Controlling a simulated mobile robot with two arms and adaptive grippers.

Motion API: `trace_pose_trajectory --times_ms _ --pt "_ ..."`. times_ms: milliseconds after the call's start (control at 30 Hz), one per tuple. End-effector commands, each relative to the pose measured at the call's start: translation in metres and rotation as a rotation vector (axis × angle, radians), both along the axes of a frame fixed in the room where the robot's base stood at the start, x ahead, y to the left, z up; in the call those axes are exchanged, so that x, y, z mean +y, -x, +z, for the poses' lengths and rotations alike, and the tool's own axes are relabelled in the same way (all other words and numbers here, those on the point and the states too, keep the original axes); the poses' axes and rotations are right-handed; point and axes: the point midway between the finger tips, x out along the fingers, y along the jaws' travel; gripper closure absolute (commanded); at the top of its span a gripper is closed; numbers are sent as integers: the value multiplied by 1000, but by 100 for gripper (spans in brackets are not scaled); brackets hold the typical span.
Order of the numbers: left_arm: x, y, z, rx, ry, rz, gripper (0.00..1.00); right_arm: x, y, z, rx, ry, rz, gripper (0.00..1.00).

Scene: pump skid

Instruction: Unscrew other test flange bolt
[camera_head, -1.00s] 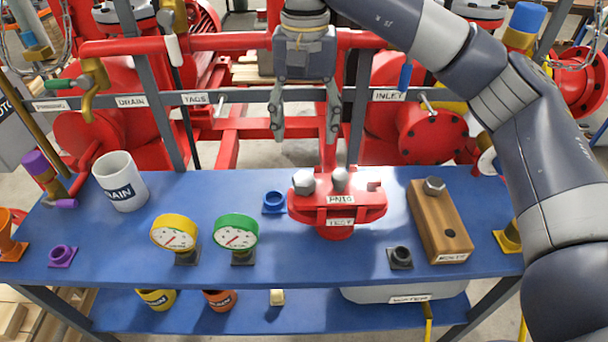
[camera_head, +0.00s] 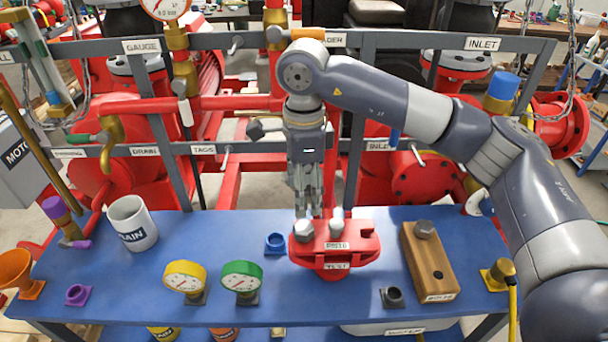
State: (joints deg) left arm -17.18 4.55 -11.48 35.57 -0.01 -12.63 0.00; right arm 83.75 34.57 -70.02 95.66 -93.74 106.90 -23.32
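The red test flange (camera_head: 355,246), marked PN16 and TEST, stands on the blue bench. Two grey hex-headed bolts show in its top, a left bolt (camera_head: 303,231) and a right bolt (camera_head: 337,224). My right gripper (camera_head: 309,212) points down just behind and above these heads, its tips close to the left bolt. Its fingers look close together and seen edge-on; I cannot tell their gap or whether they touch a bolt. A wooden block (camera_head: 418,262), marked BOLTS, holds one grey bolt (camera_head: 424,229) at its far end and has an empty hole nearer. My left gripper is not in view.
On the blue bench (camera_head: 330,302) stand a white mug (camera_head: 132,223), a yellow gauge (camera_head: 185,278), a green gauge (camera_head: 241,277), a blue ring fitting (camera_head: 275,243) and a dark fitting (camera_head: 392,297). A grey rail with labels crosses behind the bench.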

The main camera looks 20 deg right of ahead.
Motion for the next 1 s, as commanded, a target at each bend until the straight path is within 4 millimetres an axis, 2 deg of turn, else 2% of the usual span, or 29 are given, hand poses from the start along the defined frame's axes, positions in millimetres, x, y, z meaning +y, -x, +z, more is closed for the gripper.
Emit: trace_pose_trajectory --times_ms 33,133,367,800,1000 --pt "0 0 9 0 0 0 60 0 1 3 2 0 -67 40" --pt "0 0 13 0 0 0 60 1 2 0 2 -1 -171 40" --pt "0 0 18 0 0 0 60 0 3 -12 3 0 -239 40" --pt "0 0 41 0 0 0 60 0 4 -84 3 -2 -235 40" --pt "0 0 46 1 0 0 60 1 3 -106 1 -1 -236 40"
